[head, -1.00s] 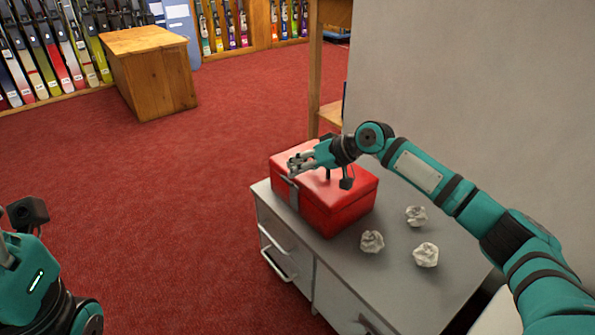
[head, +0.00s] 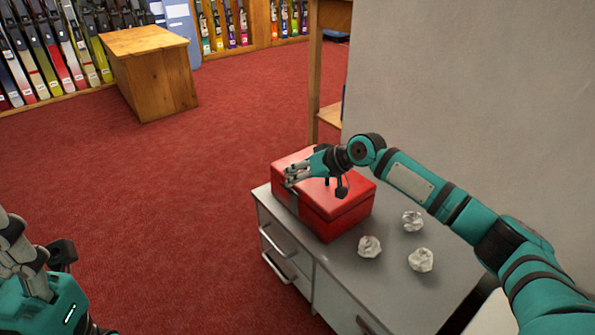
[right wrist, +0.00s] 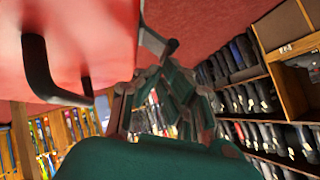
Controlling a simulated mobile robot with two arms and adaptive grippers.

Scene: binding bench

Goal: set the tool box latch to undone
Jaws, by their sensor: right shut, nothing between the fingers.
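The red tool box (head: 338,212) stands closed on a grey cabinet, with a black handle (right wrist: 48,70) on its lid. Its grey latch (head: 293,201) is on the left-facing side, partly hidden under my right gripper. In the right wrist view the latch (right wrist: 157,42) sticks out past the lid's edge; I cannot tell if it is fastened. My right gripper (head: 290,174) is shut and empty, just above the lid's edge by the latch; contact is unclear. My left gripper (head: 12,232) is at the lower left, far from the box, its fingers cut off by the frame.
The grey cabinet (head: 385,297) has drawers with handles on its left side. Three crumpled paper balls (head: 412,221) lie on its top, right of the box. A wall (head: 450,100) rises behind. A wooden chest (head: 150,75) stands far off across open red carpet.

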